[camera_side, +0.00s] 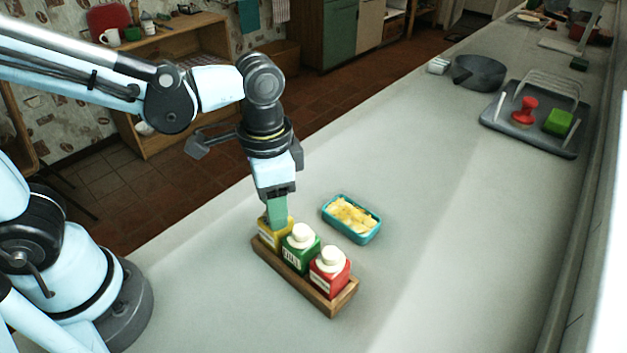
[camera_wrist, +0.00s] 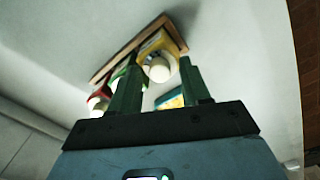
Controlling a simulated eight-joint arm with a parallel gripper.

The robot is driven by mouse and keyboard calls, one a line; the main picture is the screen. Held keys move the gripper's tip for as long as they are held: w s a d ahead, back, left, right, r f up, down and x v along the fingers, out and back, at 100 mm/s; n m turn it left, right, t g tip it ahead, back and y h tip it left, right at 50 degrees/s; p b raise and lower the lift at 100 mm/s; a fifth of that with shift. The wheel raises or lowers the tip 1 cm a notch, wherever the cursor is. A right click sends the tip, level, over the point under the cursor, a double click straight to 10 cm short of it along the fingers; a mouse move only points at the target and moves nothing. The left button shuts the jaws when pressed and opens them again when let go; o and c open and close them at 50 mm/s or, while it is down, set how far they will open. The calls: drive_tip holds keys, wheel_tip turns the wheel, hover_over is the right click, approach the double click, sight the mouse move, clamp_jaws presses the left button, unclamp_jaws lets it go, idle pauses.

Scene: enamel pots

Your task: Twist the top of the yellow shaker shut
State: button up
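The yellow shaker (camera_side: 270,238) stands at the left end of a wooden rack (camera_side: 295,279), beside a green shaker (camera_side: 299,255) and a red shaker (camera_side: 329,280). My gripper (camera_side: 277,218) points down over the yellow shaker; in the side view its green fingers hide the top. In the wrist view the yellow shaker (camera_wrist: 157,45) shows between the fingers of my gripper (camera_wrist: 163,68), with its rounded white top (camera_wrist: 159,70) in the gap. The fingers stand apart, close to the top on both sides; I see no clear grip. How far the top is turned cannot be seen.
A teal dish of yellowish pieces (camera_side: 352,218) stands close right of the rack. Farther back are a grey drying tray (camera_side: 540,144) with a red brush (camera_side: 524,112) and green sponge (camera_side: 558,122), and a dark pan (camera_side: 480,72). The counter (camera_side: 450,240) is clear on the right.

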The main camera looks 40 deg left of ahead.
drive_tip(key=c, duration=0.6)
drive_tip(key=m, duration=0.7)
drive_tip(key=m, duration=0.6)
drive_tip(key=shift+m, duration=0.5)
